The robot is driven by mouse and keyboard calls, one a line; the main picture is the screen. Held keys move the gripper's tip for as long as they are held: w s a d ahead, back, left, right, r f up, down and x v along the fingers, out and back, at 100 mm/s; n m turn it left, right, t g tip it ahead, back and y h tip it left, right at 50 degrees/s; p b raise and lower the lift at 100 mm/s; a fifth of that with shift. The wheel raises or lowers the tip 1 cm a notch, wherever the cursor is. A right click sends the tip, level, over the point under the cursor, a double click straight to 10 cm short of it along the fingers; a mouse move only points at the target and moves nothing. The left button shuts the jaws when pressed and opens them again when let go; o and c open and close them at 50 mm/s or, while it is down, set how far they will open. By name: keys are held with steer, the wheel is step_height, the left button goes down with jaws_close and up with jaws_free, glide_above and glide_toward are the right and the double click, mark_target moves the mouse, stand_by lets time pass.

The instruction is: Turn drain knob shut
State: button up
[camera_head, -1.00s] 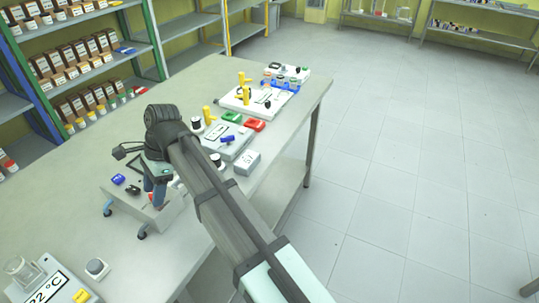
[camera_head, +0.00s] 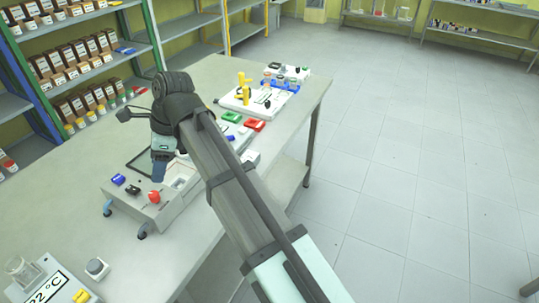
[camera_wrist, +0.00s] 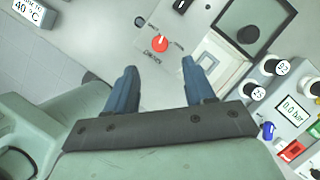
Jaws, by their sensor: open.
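A white box (camera_head: 133,210) on the bench carries a blue knob (camera_head: 118,180), a black knob (camera_head: 132,190) and a red knob (camera_head: 153,197). In the wrist view the red knob (camera_wrist: 160,43) lies just beyond the gap between my fingertips, with a black knob (camera_wrist: 182,5) at the top edge.
In the wrist view, a large black dial (camera_wrist: 248,34), a pressure display (camera_wrist: 292,110) and a blue handle (camera_wrist: 268,130) lie at the right. A temperature display (camera_head: 48,287) stands at the front left. My arm hides part of the devices behind it.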

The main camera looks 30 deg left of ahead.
steer(key=w+v, duration=0.1)
steer(key=v, duration=0.4)
steer(key=w+d+f+n+t, duration=0.1)
steer(key=w+d+f, duration=0.6)
steer(key=w, duration=0.5)
steer(key=w+d+f+n+t, duration=0.1)
steer(key=w+d+f, duration=0.6)
steer(key=w+f, duration=0.2)
steer(key=shift+w+d+n+t+y, duration=0.3)
steer(key=shift+w+d+n+t, duration=0.1)
steer(key=shift+w, duration=1)
